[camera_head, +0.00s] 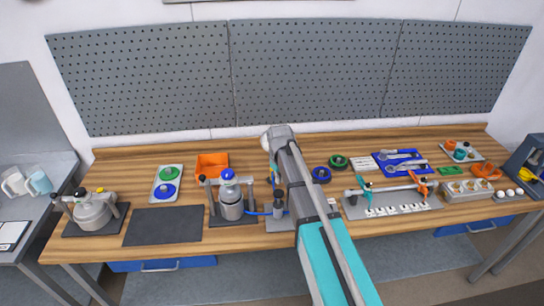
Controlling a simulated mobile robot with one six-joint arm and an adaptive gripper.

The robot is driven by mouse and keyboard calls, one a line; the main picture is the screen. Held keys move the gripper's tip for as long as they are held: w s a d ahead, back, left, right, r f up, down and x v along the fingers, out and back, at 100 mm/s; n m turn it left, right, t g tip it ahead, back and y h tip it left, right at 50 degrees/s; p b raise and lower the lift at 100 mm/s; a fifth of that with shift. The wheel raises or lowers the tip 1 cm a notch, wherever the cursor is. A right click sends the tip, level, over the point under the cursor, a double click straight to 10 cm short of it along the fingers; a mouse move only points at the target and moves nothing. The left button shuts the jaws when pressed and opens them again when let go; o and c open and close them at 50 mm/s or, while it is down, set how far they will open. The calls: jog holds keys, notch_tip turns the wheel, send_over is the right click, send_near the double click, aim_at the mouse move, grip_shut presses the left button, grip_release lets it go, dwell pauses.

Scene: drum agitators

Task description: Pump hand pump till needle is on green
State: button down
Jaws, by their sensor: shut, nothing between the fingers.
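The hand pump (279,208) stands on the bench just left of my arm. It is a small grey upright body on a light base, partly covered by my arm. A blue hose (259,212) runs from its left side to a grey vessel with a blue cap (232,205) on a dark plate. I cannot make out a gauge needle or a green zone at this size. My arm reaches up from the bottom edge over the bench, right of the pump. I cannot make out my gripper; the arm seems to hide it.
A dark mat (163,226) and another lidded pot (93,212) are to the left. An orange bin (212,165) and a tray with green and blue discs (167,184) stand behind. A grey rack with orange and teal clamps (391,199) is at right. A pegboard (310,70) backs the bench.

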notch_tip(320, 180, up, 3)
jog(key=p, duration=0.2)
jog(key=shift+r+p, duration=0.15)
jog(key=shift+p, duration=0.25)
jog(key=s+d+f+m+b, duration=0.3)
jog(key=s+d+f+b, duration=0.2)
jog(key=s, duration=0.5)
jog(key=s+d+f+m+b, duration=0.3)
jog(key=s+d+f+b, duration=0.2)
jog(key=s, duration=0.5)
notch_tip(320, 180, down, 2)
jog(key=shift+s+f+m+b, duration=0.2)
jog(key=shift+m+b, duration=0.2)
jog(key=shift+b, duration=0.85)
jog(key=shift+d, duration=0.15)
